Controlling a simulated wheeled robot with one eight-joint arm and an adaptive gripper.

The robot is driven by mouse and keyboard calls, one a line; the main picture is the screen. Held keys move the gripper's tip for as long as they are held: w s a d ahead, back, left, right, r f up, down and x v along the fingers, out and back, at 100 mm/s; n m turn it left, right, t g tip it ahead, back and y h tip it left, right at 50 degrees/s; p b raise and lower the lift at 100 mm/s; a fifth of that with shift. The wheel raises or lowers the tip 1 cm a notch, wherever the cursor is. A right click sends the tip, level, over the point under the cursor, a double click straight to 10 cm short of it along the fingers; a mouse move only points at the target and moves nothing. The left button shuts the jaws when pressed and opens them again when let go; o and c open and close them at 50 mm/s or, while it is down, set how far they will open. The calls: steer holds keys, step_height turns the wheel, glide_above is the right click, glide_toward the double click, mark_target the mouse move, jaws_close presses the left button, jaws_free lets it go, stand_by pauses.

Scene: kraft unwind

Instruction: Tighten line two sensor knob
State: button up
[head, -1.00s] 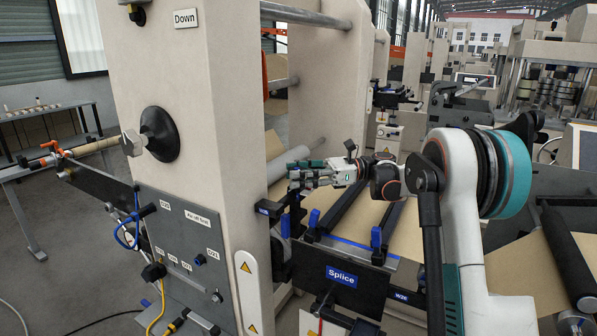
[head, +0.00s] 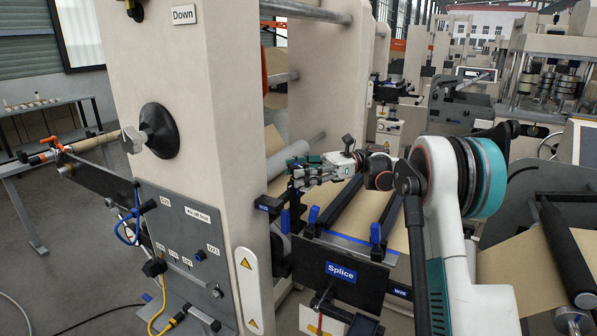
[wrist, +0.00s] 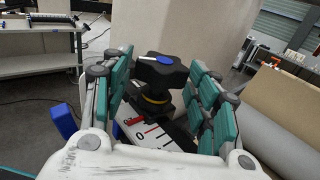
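A black lobed knob with a blue cap (wrist: 160,68) shows in the wrist view, on a black stem above a white scale with dark marks and a red pointer (wrist: 135,121). My gripper (wrist: 167,82) is open, its green-padded fingers on either side of the knob. I see gaps between the pads and the knob, so it is not gripped. In the head view my gripper (head: 294,172) is beside the beige machine column, above the dark bracket with a blue label (head: 264,207). The knob is hard to make out there, partly hidden by the fingers.
The beige column (head: 226,120) stands close left of my gripper.

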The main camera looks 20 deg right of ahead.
mark_target(299, 164)
steer(key=shift+a+r, duration=0.1)
steer(key=shift+r, duration=0.1)
step_height(299, 164, up, 10)
steer(key=shift+f, duration=0.1)
stand_by(0.5)
